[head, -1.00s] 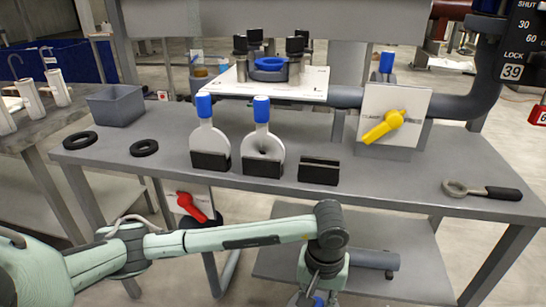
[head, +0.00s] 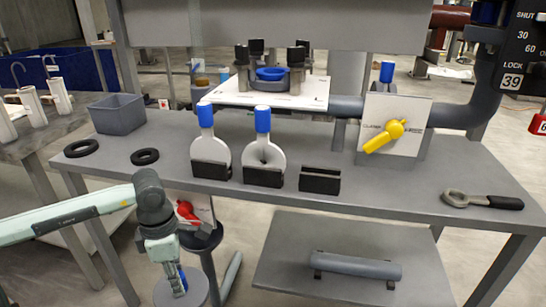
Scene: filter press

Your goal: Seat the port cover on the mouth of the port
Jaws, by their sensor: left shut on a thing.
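My left gripper (head: 172,264) is low at the left, in front of the table. It is shut on a blue grip (head: 181,279) above a round grey disc (head: 196,291), which looks like the port cover. The gripper hides part of the disc, and the frame's lower edge cuts it off. A blue ring (head: 271,73) sits among several black knobs on a white plate (head: 268,99) behind the table; it looks like the port mouth. The ring is open on top, well apart from the disc. My right gripper is not in view.
The grey table (head: 400,180) carries two blue-handled blanks (head: 211,149) in black holders, black rings (head: 145,156), a grey bin (head: 117,114) and a wrench (head: 482,200). A yellow valve handle (head: 384,137) is at the right, a red one (head: 186,211) below the table. The table's right part is mostly clear.

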